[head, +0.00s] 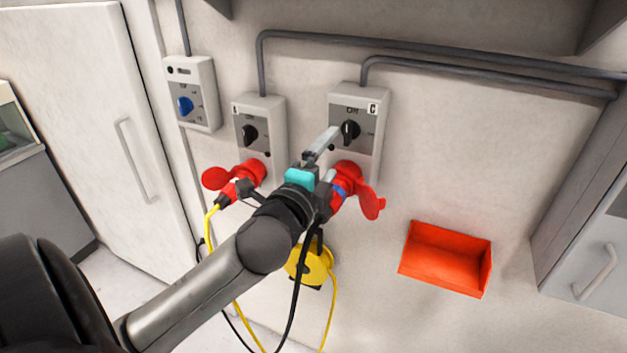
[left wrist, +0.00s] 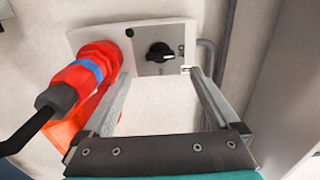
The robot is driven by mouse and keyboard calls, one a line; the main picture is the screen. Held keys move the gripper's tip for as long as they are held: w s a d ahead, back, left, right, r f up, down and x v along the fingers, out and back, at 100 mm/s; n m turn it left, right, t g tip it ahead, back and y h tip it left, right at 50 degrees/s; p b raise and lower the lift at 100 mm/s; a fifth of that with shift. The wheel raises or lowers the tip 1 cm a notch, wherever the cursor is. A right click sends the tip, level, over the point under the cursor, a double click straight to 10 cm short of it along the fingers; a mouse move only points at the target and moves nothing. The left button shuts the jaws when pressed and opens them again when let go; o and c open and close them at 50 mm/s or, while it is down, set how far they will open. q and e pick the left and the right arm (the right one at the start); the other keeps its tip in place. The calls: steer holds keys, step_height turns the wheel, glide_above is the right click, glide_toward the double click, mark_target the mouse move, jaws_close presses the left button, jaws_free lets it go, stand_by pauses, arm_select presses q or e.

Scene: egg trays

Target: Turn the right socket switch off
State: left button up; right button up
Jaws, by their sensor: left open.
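The right socket box (head: 371,160) is light grey, marked "C", and fixed to the wall. Its black rotary switch (head: 350,130) sits on a grey plate below the word "Off". My left gripper (head: 330,136) is close to the switch, just left of it in the head view. In the left wrist view, the switch (left wrist: 160,53) lies beyond and between the two open fingertips (left wrist: 158,76), which hold nothing; I see no contact. A red plug (left wrist: 62,95) with a blue ring is in the socket below the switch. My right gripper is not in view.
Another socket box (head: 273,108) with a black switch and red plug stands left. A box with a blue knob (head: 185,105) is further left. A red bin (head: 447,262) hangs lower right. Grey conduits (head: 440,48) run above; yellow and black cables hang below.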

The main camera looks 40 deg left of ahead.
arm_select(q)
steer(key=p+v, duration=0.1)
steer(key=v, duration=0.5)
steer(key=shift+s, duration=0.2)
stand_by(0.4)
